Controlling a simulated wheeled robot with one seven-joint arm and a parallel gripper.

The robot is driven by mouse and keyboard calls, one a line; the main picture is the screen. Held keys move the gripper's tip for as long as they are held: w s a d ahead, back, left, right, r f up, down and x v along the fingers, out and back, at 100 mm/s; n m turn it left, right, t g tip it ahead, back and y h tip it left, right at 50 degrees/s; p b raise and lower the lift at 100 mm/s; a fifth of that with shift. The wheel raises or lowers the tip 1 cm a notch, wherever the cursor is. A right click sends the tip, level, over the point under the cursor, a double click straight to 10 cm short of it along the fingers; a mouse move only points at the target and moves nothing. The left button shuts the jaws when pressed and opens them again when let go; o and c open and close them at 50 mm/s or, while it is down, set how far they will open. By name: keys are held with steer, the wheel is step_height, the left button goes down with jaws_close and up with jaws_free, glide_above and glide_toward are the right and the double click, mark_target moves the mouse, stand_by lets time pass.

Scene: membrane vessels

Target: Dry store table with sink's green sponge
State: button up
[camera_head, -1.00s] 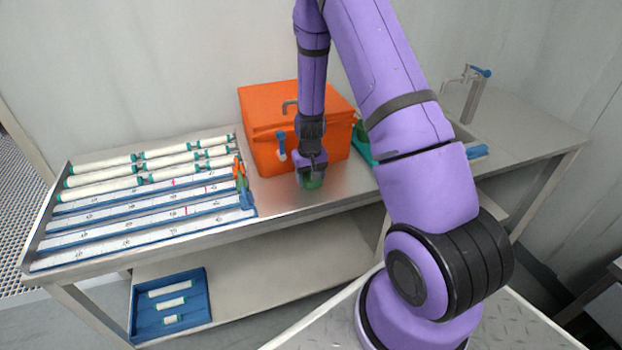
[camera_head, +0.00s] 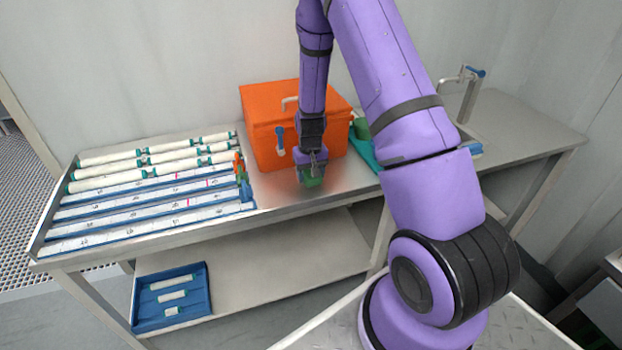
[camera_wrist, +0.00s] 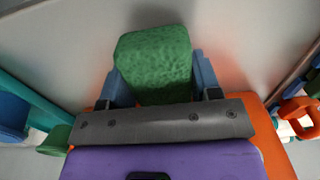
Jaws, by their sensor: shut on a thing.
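The green sponge (camera_wrist: 155,60) is held between the two blue fingers of my gripper (camera_wrist: 152,82) in the wrist view. In the head view my gripper (camera_head: 311,178) points down at the metal table (camera_head: 285,196), in front of the orange box, with the green sponge (camera_head: 313,182) at its tip. The sponge is at or very close to the table surface; I cannot tell whether it touches. The sink (camera_head: 468,134) with its tap (camera_head: 470,90) is at the right, partly hidden by my arm.
The orange box (camera_head: 265,125) stands close behind my gripper. A tray of white membrane tubes (camera_head: 150,190) fills the table's left part. A green item (camera_head: 362,130) is right of the box. A blue tray (camera_head: 185,320) sits on the lower shelf. Bare table lies around the sponge.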

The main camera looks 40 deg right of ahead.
steer(key=shift+r, duration=3.15)
steer(key=shift+f, duration=0.15)
